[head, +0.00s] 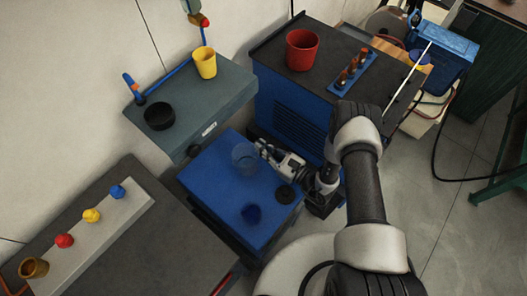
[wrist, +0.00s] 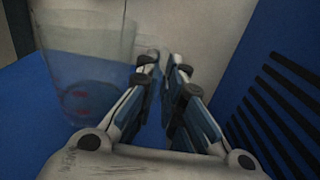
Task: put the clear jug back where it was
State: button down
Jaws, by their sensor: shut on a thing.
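The clear jug (head: 245,157) is a see-through vessel over the far part of the blue cart top (head: 222,198). It fills the left of the wrist view (wrist: 85,75), upright, with faint reddish marks low down. My gripper (head: 262,148) reaches it from the right. In the wrist view its fingers (wrist: 164,68) are close together beside the jug's right side, shut on the jug, probably at its handle; the grip point is hard to make out. I cannot tell whether the jug's base touches the cart top.
A grey shelf (head: 215,110) holds a yellow cup (head: 205,62) and a black bowl (head: 159,116). A blue cabinet (head: 290,110) stands close beyond my gripper.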

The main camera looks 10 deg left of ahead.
jog(key=shift+f, duration=0.75)
jog(key=shift+f, duration=0.1)
jog(key=c, duration=1.7)
grip_release()
jog(key=p+v, duration=0.2)
jog(key=v, duration=1)
